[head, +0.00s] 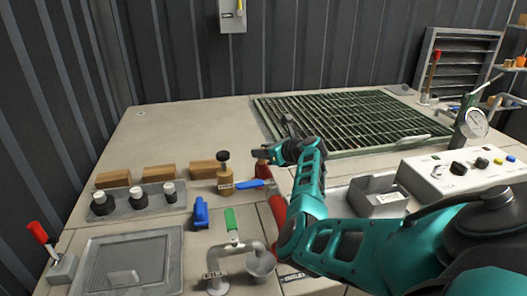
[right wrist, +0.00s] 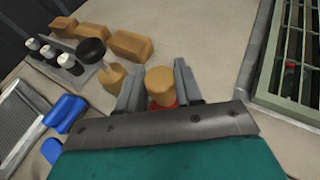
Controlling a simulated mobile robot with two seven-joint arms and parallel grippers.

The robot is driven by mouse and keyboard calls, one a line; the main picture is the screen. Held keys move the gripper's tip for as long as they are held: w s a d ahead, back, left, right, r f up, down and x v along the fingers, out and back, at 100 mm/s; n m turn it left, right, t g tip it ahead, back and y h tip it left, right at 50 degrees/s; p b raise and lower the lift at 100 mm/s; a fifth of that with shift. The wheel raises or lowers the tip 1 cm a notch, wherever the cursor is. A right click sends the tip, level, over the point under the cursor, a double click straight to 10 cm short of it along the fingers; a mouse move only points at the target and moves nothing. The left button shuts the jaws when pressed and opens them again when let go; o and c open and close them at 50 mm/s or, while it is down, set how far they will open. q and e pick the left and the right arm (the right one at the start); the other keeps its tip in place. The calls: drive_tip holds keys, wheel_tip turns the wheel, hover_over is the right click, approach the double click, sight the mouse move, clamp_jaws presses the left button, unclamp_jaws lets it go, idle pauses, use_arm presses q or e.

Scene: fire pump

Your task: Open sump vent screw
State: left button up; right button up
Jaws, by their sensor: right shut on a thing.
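My right gripper (head: 266,154) is low over the middle of the bench. In the right wrist view its two fingers (right wrist: 158,82) stand on either side of a short brass cylinder (right wrist: 160,84) with a red part beneath it, and are shut on it. In the head view only a bit of red (head: 261,169) shows below the fingers. Just left stands a brass fitting with a black knob (head: 223,156) and a blue lever (head: 249,184). No readable label shows which is the vent screw. My left gripper is not in view.
Wooden blocks (head: 159,172) and a tray of black-and-white knobs (head: 136,212) are at left. A green-handled pipe fitting (head: 231,222) stands in front. A green floor grate (head: 350,118) lies behind. A control box (head: 462,174) and gauge (head: 476,122) are at right. The bench's back left is clear.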

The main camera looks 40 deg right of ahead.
drive_tip(key=shift+w+r+n+y, duration=0.1)
drive_tip(key=shift+r+n+y, duration=0.3)
drive_tip(key=shift+y, duration=0.1)
drive_tip(key=o, duration=1)
drive_tip(key=shift+w+f, duration=0.1)
drive_tip(key=shift+f, duration=0.15)
drive_tip(key=shift+f, duration=0.1)
drive_tip(key=shift+s+d, duration=0.1)
drive_tip(key=shift+s, duration=0.55)
drive_tip(key=v, duration=1.2)
drive_tip(key=shift+w+r, duration=0.15)
drive_tip(key=shift+r, duration=0.1)
